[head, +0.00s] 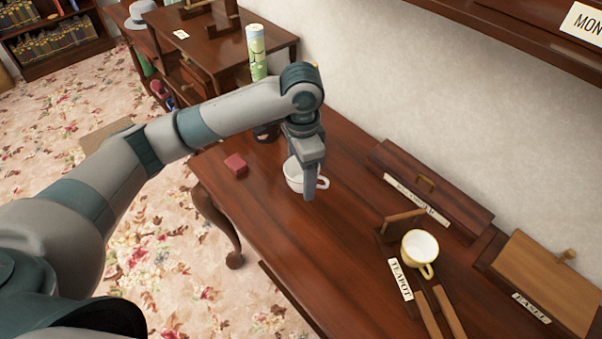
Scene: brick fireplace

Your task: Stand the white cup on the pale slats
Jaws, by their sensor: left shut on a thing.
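The white cup (291,176) is at my left gripper (310,188), towards the far end of the dark wooden table (310,245). My left gripper points down and is shut on the cup, partly covering it; the cup's handle shows to the right. The cup looks upright; I cannot tell whether it touches the table. Two pale slats (427,313) lie side by side at the lower right, near a TEAPOT label (400,279). They run to the picture's lower edge. My right gripper is out of view.
A yellow cup (420,250) with a white inside stands just behind the slats. A long dark box (432,190) and a lighter box labelled EASEL (545,280) line the wall side. The table's middle is clear.

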